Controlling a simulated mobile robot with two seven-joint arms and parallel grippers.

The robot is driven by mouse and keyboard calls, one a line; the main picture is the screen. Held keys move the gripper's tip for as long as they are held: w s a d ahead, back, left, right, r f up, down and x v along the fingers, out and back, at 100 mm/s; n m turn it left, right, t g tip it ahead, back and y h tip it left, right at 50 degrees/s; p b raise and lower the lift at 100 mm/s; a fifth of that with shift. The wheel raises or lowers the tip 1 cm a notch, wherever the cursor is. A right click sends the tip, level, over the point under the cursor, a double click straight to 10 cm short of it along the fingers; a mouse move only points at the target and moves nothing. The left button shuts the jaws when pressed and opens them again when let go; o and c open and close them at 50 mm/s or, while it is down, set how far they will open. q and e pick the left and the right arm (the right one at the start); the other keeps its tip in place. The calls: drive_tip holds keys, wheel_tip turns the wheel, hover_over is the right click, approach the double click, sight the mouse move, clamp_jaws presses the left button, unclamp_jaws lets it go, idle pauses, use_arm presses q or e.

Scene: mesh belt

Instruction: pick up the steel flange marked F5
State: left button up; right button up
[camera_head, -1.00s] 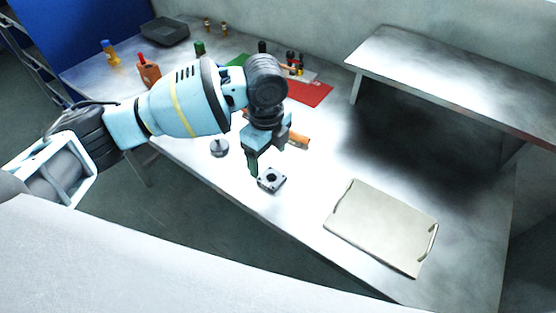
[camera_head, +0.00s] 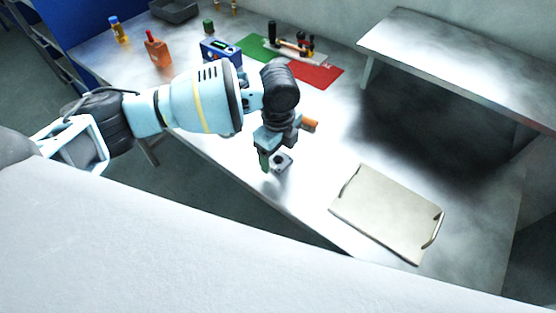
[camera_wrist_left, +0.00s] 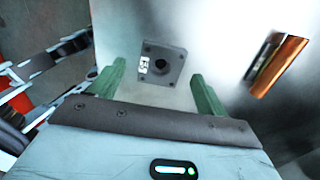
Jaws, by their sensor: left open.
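The steel flange (camera_head: 283,163) is a small square grey plate with a dark round hole, lying on the bench near its front edge. My right gripper is not in view.
An orange-brown block (camera_head: 310,125) lies right behind the gripper. A beige tray (camera_head: 385,212) with handles lies to the right, with clear bench between. Red (camera_head: 315,74) and green mats, a blue device (camera_head: 221,50) and bottles stand behind. A raised shelf (camera_head: 450,55) is at the back right.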

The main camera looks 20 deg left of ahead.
use_arm(q)
drive_tip(key=shift+f, duration=0.9)
drive_tip(key=shift+r, duration=0.1)
drive_tip(key=c, duration=1.3)
drive_tip(key=shift+w, duration=0.1)
drive_tip(key=shift+r, duration=0.1)
drive_tip(key=shift+r, duration=0.55)
wheel_tip(320, 180, up, 2)
drive_tip(key=shift+r, duration=0.2)
drive_tip(key=s+a, duration=0.3)
drive_tip(key=s, duration=0.1)
drive_tip(key=s+a+r, duration=0.1)
drive_tip(key=s+a, duration=0.2)
drive_tip(key=s, duration=0.2)
drive_tip(key=s+a+p, duration=0.1)
drive_tip(key=s+a, duration=0.2)
drive_tip(key=s, duration=0.1)
drive_tip(key=shift+s+r, duration=0.15)
drive_tip(key=shift+s, duration=0.05)
